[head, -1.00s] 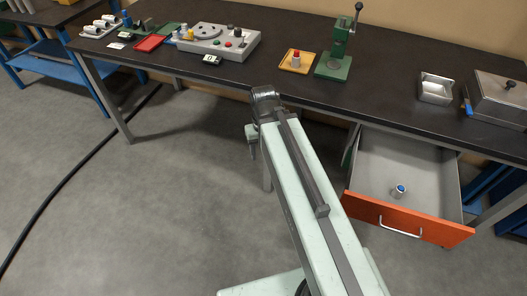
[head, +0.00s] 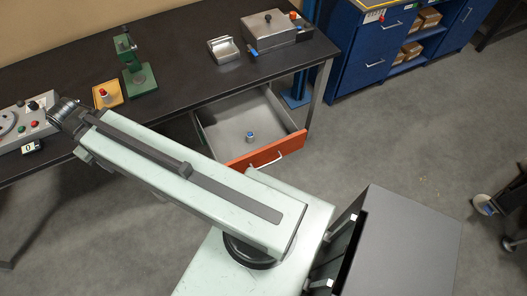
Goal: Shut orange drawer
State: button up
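The orange drawer (head: 266,150) hangs under the black workbench and is pulled well out. Its front is orange with a pale bar handle (head: 289,156), and its inside is grey. A small blue and white round thing (head: 250,136) lies in the drawer. My pale green arm reaches to the left across the view, and its dark end (head: 66,112) is left of the drawer, by the bench's front edge. My gripper's fingers do not show clearly, so I cannot see whether they are open.
The bench (head: 185,60) holds a green press (head: 137,75), a yellow tray (head: 108,97), a small metal tray (head: 223,49) and a grey lidded box (head: 270,32). A blue cabinet (head: 365,60) stands at the right. Floor (head: 400,140) right of the drawer is clear.

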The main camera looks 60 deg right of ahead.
aim_at(225, 124)
jog(key=z, duration=0.6)
jog(key=k, duration=0.35)
jog(key=z, duration=1.15)
jog(key=i, duration=0.5)
jog(key=u, duration=0.05)
